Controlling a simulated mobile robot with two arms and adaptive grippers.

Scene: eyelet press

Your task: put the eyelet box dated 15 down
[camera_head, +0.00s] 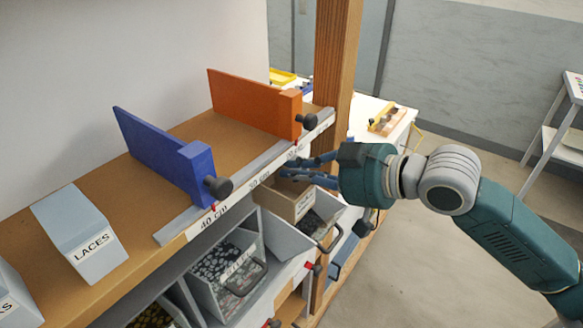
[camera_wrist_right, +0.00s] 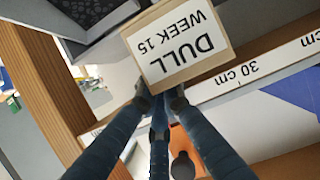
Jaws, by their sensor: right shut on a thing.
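The eyelet box dated 15 (camera_head: 279,200) is a small cardboard box with a white label. In the right wrist view its label reads "DULL WEEK 15" (camera_wrist_right: 180,45), upside down. My right gripper (camera_head: 305,169) is shut on the near edge of the box, seen as dark blue fingers meeting at it in the wrist view (camera_wrist_right: 157,98). In the head view the box is just in front of the shelf's edge strip, over the open bins. Whether it touches anything below is unclear. My left gripper is not in view.
The wooden shelf (camera_head: 88,190) carries a blue divider (camera_head: 165,155), an orange divider (camera_head: 250,103) and a grey LACES box (camera_head: 80,235). The shelf between the dividers is clear. Grey bins (camera_head: 222,275) hang below. A wooden post (camera_head: 338,60) stands close by the gripper.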

